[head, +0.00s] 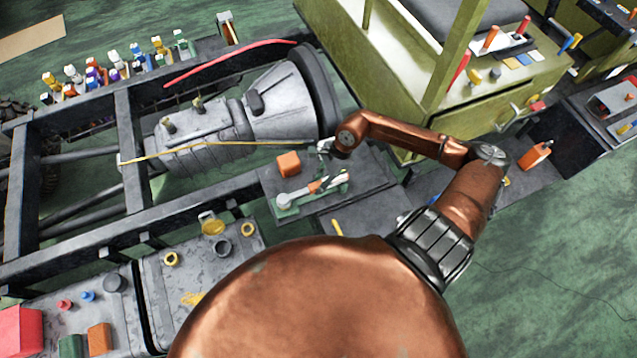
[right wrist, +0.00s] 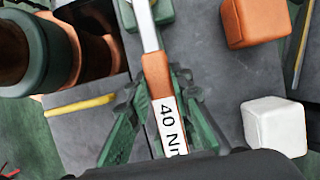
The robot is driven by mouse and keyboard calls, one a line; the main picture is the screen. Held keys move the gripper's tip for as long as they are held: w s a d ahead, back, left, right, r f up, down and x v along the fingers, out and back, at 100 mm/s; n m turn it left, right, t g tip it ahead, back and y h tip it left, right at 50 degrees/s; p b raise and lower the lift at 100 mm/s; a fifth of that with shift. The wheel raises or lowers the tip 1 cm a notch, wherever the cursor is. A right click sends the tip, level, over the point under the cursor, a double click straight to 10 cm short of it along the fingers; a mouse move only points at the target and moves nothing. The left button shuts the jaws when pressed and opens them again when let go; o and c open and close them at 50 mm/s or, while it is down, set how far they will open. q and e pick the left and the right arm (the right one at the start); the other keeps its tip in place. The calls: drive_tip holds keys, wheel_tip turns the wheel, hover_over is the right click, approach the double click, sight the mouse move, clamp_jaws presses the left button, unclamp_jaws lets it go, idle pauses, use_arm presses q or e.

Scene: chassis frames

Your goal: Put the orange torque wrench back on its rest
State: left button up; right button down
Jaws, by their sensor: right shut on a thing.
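The orange torque wrench (head: 316,187) lies over a small green rest (head: 290,211) on the grey bench, its silver head to the left. My right gripper (head: 332,180) is shut on its handle. In the right wrist view, the gripper (right wrist: 163,118) has a finger on each side of the wrench's orange handle (right wrist: 156,72), by the white "40 Nm" label. The shaft runs up between green parts of the rest (right wrist: 162,14). I cannot tell whether the wrench bears fully on it. My left gripper is not in view.
An orange block (head: 288,163) stands close behind the wrench. A white block (right wrist: 274,126) stands right of the gripper in the wrist view. A yellow stick (head: 337,228) lies in front. The chassis frame with its grey gearbox (head: 205,140) is at left; an olive cabinet (head: 490,110) stands behind right.

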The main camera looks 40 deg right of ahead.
drive_tip(key=shift+f+b, duration=0.25)
drive_tip(key=shift+b, duration=0.1)
idle(0.5)
drive_tip(key=c, duration=1.7)
unclamp_jaws()
drive_tip(key=shift+o, duration=0.2)
drive_tip(key=shift+r+p, duration=1.9)
drive_tip(key=shift+r, duration=1.65)
drive_tip(key=shift+a+f, duration=0.1)
drive_tip(key=shift+a, duration=0.05)
